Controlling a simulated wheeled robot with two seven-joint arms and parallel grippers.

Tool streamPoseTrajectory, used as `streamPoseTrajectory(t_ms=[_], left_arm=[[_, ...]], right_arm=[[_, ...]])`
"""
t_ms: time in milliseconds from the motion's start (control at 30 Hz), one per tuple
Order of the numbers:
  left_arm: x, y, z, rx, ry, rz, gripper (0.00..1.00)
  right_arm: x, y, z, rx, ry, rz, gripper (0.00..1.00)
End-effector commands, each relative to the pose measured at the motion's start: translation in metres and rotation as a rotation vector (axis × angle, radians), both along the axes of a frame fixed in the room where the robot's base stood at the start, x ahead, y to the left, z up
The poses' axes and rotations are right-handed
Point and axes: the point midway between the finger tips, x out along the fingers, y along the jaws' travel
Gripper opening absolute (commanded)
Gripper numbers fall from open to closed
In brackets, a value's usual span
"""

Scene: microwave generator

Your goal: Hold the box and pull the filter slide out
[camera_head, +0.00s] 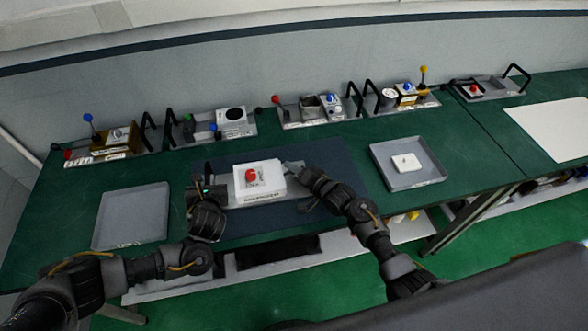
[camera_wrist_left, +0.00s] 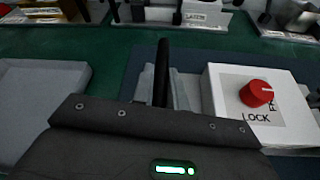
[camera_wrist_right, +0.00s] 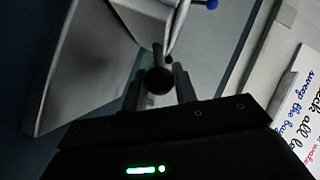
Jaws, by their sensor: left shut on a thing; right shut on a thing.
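The white box (camera_head: 268,187) with a red knob (camera_head: 251,175) sits on a grey base plate on the dark mat. In the left wrist view the box (camera_wrist_left: 225,85) shows "LOCK" beside its red knob (camera_wrist_left: 256,93). My left gripper (camera_head: 208,187) is at the box's left side, shut on a black upright bar handle (camera_wrist_left: 161,70). My right gripper (camera_head: 290,167) is at the box's right side. In the right wrist view its fingers are shut on a dark round-ended handle (camera_wrist_right: 158,80) next to the white box. The filter slide's body cannot be made out.
An empty grey tray (camera_head: 130,240) lies at the left. A second grey tray (camera_head: 427,180) at the right holds a white square piece (camera_head: 407,162). Several devices with coloured knobs and black handles line the back. A white sheet (camera_head: 555,128) lies far right.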

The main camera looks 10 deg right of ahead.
Motion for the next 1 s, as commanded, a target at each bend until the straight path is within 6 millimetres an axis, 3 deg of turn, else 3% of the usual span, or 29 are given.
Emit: streamPoseTrajectory(t_ms=[400,500,900,933,1000], left_arm=[[-0.002,0.002,-0.005,0.009,0.01,0.002,0.0],[-0.002,0.002,-0.005,0.008,0.01,0.002,0.0],[-0.002,0.003,-0.005,0.009,0.009,0.003,0.0],[-0.002,0.003,-0.005,0.009,0.009,0.003,0.0],[-0.002,0.004,-0.005,0.01,0.009,0.004,0.0]], right_arm=[[-0.001,-0.106,-0.003,-0.009,0.004,-0.01,0.0],[-0.002,-0.122,-0.003,-0.007,0.004,-0.009,0.0],[-0.002,-0.135,-0.003,-0.006,0.006,-0.012,0.0],[-0.002,-0.135,-0.003,-0.007,0.005,-0.012,0.29],[-0.002,-0.135,-0.003,-0.007,0.005,-0.012,0.39]])
